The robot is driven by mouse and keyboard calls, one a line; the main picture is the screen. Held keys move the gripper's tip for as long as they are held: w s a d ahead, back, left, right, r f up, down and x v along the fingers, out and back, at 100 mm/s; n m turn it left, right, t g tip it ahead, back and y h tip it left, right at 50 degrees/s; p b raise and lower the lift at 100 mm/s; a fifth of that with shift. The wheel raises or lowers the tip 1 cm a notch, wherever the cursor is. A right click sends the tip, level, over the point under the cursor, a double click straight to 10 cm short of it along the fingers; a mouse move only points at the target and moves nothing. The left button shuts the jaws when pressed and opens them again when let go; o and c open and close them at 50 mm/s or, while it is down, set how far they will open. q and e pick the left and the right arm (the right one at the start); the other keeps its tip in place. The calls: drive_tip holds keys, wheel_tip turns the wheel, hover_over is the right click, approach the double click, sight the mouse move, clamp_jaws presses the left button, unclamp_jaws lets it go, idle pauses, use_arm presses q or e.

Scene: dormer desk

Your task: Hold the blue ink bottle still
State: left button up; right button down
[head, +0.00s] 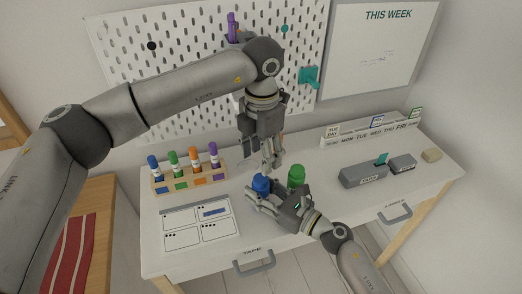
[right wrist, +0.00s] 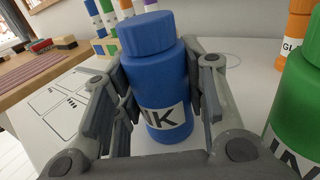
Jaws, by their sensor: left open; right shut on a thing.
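The blue ink bottle (head: 261,184) stands upright on the white desk, with its blue cap on. In the right wrist view the bottle (right wrist: 158,75) sits between the two fingers, its label partly covered. My right gripper (head: 264,194) is shut around the bottle's body from the front; it also shows in the right wrist view (right wrist: 160,100). My left gripper (head: 271,163) is open and points down just above and slightly right of the blue cap, with nothing seen in it.
A green ink bottle (head: 296,176) stands close on the right. A rack (head: 190,183) with several coloured markers is at the back left, and a printed sheet (head: 200,224) lies in front of it. A grey tape dispenser (head: 364,174) is on the right. A pegboard (head: 190,70) rises behind.

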sight(261, 178)
use_arm(q)
wheel_tip(261, 178, down, 7)
drive_tip(key=shift+f, duration=0.2)
drive_tip(key=shift+c, duration=0.4)
drive_tip(key=c, duration=1)
drive_tip(key=o, duration=1.2)
drive_tip(key=shift+r, duration=0.15)
wheel_tip(261, 178, up, 12)
